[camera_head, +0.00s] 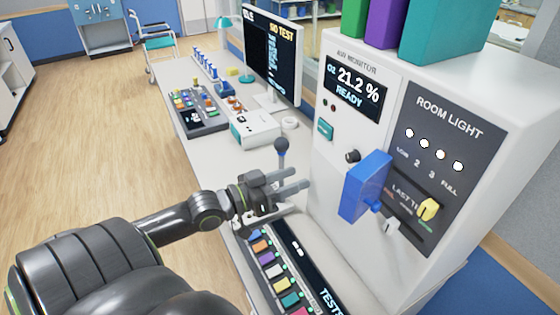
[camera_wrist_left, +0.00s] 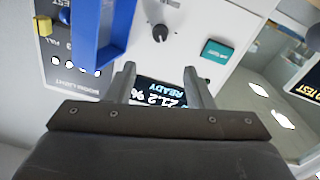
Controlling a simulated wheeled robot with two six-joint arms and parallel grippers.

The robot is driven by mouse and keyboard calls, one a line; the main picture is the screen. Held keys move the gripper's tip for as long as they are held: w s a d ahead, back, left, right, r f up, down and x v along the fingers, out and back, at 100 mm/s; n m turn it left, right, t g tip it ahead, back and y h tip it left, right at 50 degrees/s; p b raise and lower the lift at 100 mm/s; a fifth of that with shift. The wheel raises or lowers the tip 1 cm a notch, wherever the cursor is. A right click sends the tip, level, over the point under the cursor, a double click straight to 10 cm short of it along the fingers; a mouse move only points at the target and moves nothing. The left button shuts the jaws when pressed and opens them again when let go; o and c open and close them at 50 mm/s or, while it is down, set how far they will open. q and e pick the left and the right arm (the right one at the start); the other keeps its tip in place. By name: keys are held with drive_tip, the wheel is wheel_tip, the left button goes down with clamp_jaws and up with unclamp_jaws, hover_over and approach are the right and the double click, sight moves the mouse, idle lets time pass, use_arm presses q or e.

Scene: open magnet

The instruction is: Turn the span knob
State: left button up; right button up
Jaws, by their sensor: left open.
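The small black knob (camera_head: 352,156) sits on the white front of the air monitor (camera_head: 333,117), below its display and beside a blue box-like handle or cover (camera_head: 364,187). Its label is too small to read. In the left wrist view the knob (camera_wrist_left: 160,33) is ahead of and between the fingers, clear of them. My left gripper (camera_head: 299,180) is open and empty, left of and a little below the knob. In the left wrist view its two fingers (camera_wrist_left: 160,73) stand apart, with the monitor display (camera_wrist_left: 160,93) seen between them. My right gripper is out of view.
A teal button (camera_head: 325,129) is up and left of the knob. The room light panel (camera_head: 440,130) with a yellow knob (camera_head: 428,209) is to the right. A strip of coloured keys (camera_head: 275,271) lies below the gripper. A dark ball-topped lever (camera_head: 281,148) stands behind it.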

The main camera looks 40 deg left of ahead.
use_arm(q)
drive_tip(key=shift+v, duration=1.25)
